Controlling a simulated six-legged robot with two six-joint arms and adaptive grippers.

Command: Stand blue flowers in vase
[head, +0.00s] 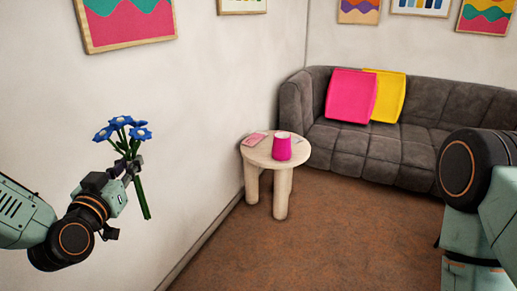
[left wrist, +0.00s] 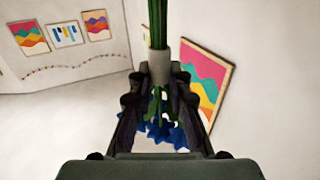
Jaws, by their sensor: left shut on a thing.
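My left gripper (head: 128,171) is shut on the stems of the blue flowers (head: 123,130) and holds them up in the air at the left, blooms up and green stems hanging below. In the left wrist view the gripper (left wrist: 160,75) closes around a pale band on the stems, and the blue flowers (left wrist: 160,132) show between the fingers. A magenta vase (head: 282,150) stands upright on a small round wooden table (head: 259,155), to the right of the flowers and well apart from them. My right arm shows at the right edge; its gripper is out of view.
A pink booklet or card (head: 255,140) lies on the table beside the vase. A grey sofa (head: 345,140) with a pink cushion (head: 350,97) and a yellow cushion (head: 390,97) stands behind. Pictures hang on the walls. The brown floor (head: 330,235) in front is clear.

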